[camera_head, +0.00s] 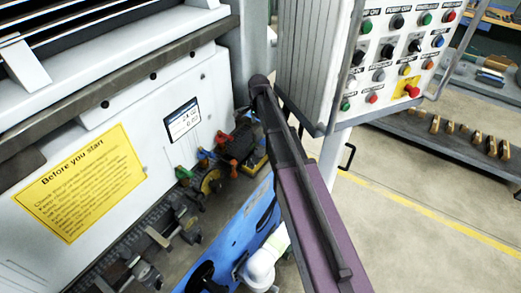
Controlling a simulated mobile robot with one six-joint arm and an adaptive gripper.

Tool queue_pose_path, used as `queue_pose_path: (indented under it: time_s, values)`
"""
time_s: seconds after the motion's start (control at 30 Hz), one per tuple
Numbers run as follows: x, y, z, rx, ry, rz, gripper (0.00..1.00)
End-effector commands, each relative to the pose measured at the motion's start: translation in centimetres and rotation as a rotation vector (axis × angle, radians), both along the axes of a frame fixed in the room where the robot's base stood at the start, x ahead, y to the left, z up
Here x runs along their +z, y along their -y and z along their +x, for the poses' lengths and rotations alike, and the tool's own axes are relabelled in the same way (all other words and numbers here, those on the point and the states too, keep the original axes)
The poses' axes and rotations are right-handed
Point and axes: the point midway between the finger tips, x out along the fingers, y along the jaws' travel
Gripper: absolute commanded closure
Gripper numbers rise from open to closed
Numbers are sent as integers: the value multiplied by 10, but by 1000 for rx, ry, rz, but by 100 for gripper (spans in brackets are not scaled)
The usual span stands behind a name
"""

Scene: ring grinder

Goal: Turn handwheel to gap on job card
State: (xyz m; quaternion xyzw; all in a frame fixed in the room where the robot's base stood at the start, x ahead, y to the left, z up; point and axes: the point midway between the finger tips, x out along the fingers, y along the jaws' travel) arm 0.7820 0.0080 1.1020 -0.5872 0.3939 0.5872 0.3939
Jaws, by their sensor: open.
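A small white card with a dark blue header (183,121) is on the white machine front; it may be the job card, but its figures are too small to read surely. A dark, round, wheel-like part (203,279) shows at the bottom edge, beside a blue panel (232,240). It may be the handwheel, and it is partly cut off by the frame. A white rounded part (260,268) stands just right of it; I cannot tell whether it is part of my arm. I cannot pick out my gripper anywhere in this view.
A long dark and purple bar (312,190) crosses the middle. A control box with buttons (398,55) stands upper right. A yellow "Before you start" sign (82,183) is at left. Red, green and yellow fittings (210,172) crowd the machine front. Open floor (420,225) lies right.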

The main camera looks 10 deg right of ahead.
Motion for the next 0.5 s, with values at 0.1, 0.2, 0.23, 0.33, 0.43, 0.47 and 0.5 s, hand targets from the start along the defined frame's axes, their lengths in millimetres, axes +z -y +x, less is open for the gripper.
queue_pose_path:
  time_s: [0.1, 0.2, 0.23, 0.33, 0.43, 0.47, 0.5]
  values:
    - [0, 0, 0, 2, 0, 0, 0]
    - [-1, 0, 0, 2, 0, 0, 0]
    - [-1, 0, 0, 3, 0, 0, 0]
    - [-3, -1, 0, 3, 0, 0, 0]
    - [-7, -1, 0, 4, 0, 0, 0]
    - [-8, -1, 0, 4, 0, 0, 0]
    - [-10, -1, 0, 4, 0, 0, 0]
